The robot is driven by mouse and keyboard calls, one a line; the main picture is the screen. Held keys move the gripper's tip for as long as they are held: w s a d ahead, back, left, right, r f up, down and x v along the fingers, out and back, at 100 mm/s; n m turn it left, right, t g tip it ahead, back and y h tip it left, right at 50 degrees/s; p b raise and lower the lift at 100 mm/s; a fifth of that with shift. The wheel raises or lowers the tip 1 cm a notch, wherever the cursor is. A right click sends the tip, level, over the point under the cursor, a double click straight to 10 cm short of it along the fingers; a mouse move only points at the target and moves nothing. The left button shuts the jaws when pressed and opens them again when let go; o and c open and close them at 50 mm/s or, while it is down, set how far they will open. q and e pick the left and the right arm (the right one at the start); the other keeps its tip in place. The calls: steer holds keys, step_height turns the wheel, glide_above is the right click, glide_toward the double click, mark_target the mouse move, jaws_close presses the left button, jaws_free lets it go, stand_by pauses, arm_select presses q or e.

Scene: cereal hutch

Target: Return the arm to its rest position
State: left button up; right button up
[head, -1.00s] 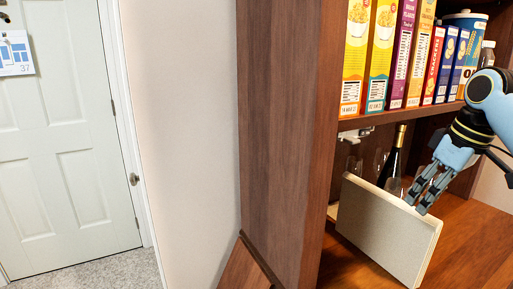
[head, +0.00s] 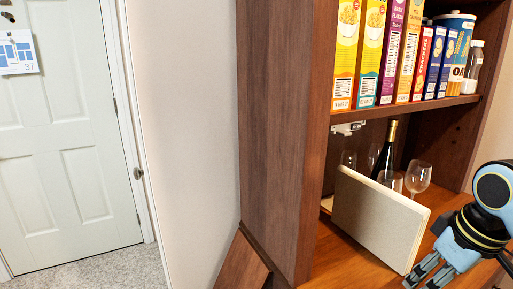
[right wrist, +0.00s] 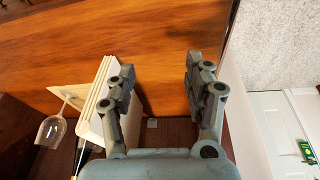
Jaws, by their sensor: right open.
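My right gripper (head: 428,274) is at the lower right of the head view, in front of the hutch's lower compartment. Its fingers stand apart and empty in the right wrist view (right wrist: 160,85). A beige flat box or board (head: 378,218) stands tilted on the wooden counter of the hutch; it also shows left of the fingers in the right wrist view (right wrist: 98,105). In the head view the fingertips are close to its lower right corner; I cannot tell whether they touch. My left gripper is not in view.
The wooden hutch (head: 285,120) has several cereal boxes (head: 408,50) and an oats canister (head: 455,50) on its shelf. A dark bottle (head: 385,150) and wine glasses (head: 418,177) stand behind the beige board. A white door (head: 70,150) is at left. The counter's right part is clear.

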steer(key=s+a+m+h, duration=0.1)
steer(key=s+a+m, duration=0.2)
steer(key=s, duration=1.8)
step_height(320, 180, down, 32)
steer(key=s+d+g+b, duration=0.1)
steer(key=s+d+b, duration=0.1)
steer(key=d+b, duration=0.1)
steer(key=s+f+g+b, duration=0.1)
steer(key=s+f+b, duration=0.1)
steer(key=s+f, duration=1.5)
steer(key=shift+s+d+m+b, duration=0.3)
steer(key=shift+d, duration=0.05)
